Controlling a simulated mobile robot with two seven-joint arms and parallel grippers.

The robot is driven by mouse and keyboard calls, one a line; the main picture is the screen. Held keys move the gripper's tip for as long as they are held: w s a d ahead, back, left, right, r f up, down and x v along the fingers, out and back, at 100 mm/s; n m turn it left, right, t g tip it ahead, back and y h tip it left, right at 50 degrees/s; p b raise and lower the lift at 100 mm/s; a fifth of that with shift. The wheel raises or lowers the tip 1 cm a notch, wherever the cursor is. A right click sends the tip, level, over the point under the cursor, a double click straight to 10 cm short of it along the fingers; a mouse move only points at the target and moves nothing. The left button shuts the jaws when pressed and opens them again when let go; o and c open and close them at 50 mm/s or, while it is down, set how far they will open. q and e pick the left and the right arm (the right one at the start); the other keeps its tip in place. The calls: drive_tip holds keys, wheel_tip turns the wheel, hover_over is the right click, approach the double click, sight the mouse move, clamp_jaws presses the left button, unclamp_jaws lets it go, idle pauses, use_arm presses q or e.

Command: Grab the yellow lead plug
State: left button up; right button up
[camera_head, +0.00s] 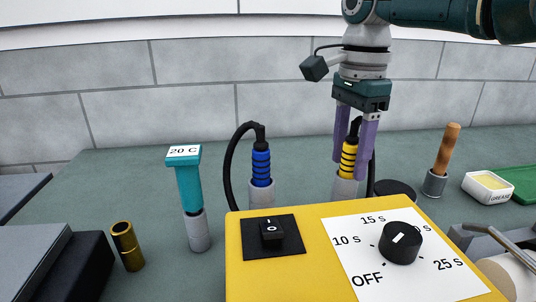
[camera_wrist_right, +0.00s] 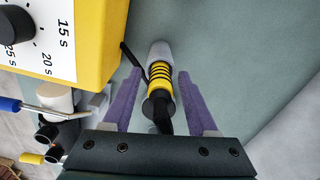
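The yellow lead plug (camera_head: 348,160) stands upright in a grey holder (camera_head: 344,188) behind the yellow box, its black cable rising from the top and bending down behind. My right gripper (camera_head: 355,172) points down with its purple fingers on either side of the plug. In the right wrist view the plug (camera_wrist_right: 160,78) lies between the open fingers (camera_wrist_right: 157,98), with a visible gap on each side. The holder's lower part is hidden by the yellow box. My left gripper is not in view.
A blue lead plug (camera_head: 261,167) stands in a similar holder to the left. The yellow box (camera_head: 310,215) with a switch and dial is in front. A teal tool (camera_head: 189,185), brass cup (camera_head: 127,246), wooden-handled brush (camera_head: 446,150) and grease tub (camera_head: 488,187) stand around.

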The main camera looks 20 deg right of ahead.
clamp_jaws()
drive_tip(key=shift+r, duration=0.1)
idle(0.5)
